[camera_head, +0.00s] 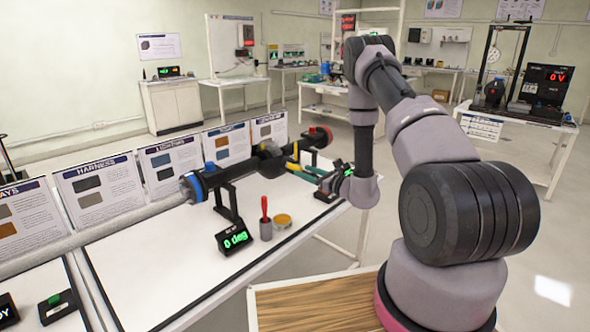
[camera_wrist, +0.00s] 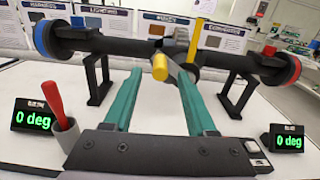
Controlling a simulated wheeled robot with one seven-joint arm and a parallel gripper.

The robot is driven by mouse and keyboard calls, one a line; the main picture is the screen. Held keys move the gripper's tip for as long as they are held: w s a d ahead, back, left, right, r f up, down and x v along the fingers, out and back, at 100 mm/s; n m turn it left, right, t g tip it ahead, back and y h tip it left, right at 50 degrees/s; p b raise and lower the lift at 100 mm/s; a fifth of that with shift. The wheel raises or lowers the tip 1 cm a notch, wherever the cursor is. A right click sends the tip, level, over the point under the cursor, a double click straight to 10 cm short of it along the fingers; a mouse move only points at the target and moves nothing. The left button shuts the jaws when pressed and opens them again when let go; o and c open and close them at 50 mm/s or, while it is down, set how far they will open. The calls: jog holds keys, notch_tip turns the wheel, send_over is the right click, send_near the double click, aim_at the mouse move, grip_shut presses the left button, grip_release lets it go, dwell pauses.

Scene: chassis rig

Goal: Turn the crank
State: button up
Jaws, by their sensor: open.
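A black axle tube (camera_head: 225,177) with a blue end on the left and a red end on the right rests on black stands above the white table. At its middle is a hub with a crank (camera_wrist: 195,42), which has a yellow arm angled upward. A yellow cylinder (camera_wrist: 160,67) at the hub points toward the wrist camera. My gripper (camera_wrist: 158,73) has two long teal fingers, spread apart and empty. In the picture its fingertips lie either side of the yellow cylinder; I cannot tell whether they touch it. In the head view my gripper (camera_head: 291,169) is just right of the hub.
A left display (camera_wrist: 35,116) and a right display (camera_wrist: 287,140) both read 0 deg. Information panels (camera_head: 173,163) line the back edge.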

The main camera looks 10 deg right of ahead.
aim_at(296, 168)
jog(key=shift+x, duration=2.7)
grip_shut()
jog(key=shift+d, duration=0.1)
